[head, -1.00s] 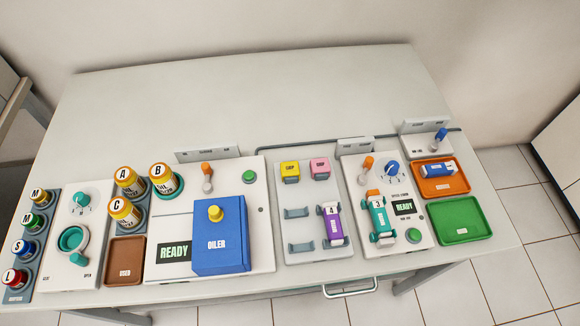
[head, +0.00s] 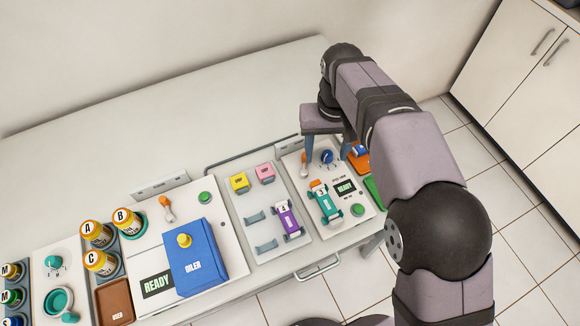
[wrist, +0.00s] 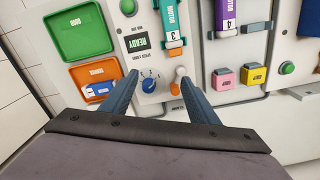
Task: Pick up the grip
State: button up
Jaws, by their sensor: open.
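Two small blocks sit at the back of the white rack panel: a yellow one (head: 240,183) and a pink one (head: 265,174). Their small labels are hard to read, possibly GRIP. In the wrist view the pink block (wrist: 223,77) and yellow block (wrist: 253,73) lie right of my gripper. My gripper (head: 328,152) is open and empty, pointing down over the neighbouring panel. In the wrist view, a blue knob (wrist: 149,84) and an orange lever (wrist: 179,80) show between my gripper's fingers (wrist: 158,78). Neither block is touched.
A teal handpiece marked 3 (head: 323,203) lies on the panel under my gripper. An orange tray (wrist: 110,70) holds a blue-and-white piece; a green tray (wrist: 78,30) is empty. The table behind the panels is clear.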

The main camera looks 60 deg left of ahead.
jog(key=s+a+n+p, duration=0.15)
jog(key=s+a, duration=0.35)
jog(key=s, duration=0.6)
jog(key=n, duration=0.3)
send_over(240, 182)
jog(key=shift+s+a+r+m, duration=0.1)
jog(key=shift+a+r+m, duration=0.15)
jog(key=shift+a+r, duration=0.05)
jog(key=shift+f+p, duration=0.45)
jog(key=shift+f, duration=0.6)
jog(key=shift+d+f+p, duration=0.2)
jog(key=shift+f+p, duration=0.2)
jog(key=shift+f, duration=0.2)
jog(key=shift+d+f+p, duration=0.1)
jog(key=shift+f+p, duration=0.6)
jog(key=shift+f, duration=1.3)
jog(key=c, duration=1.1)
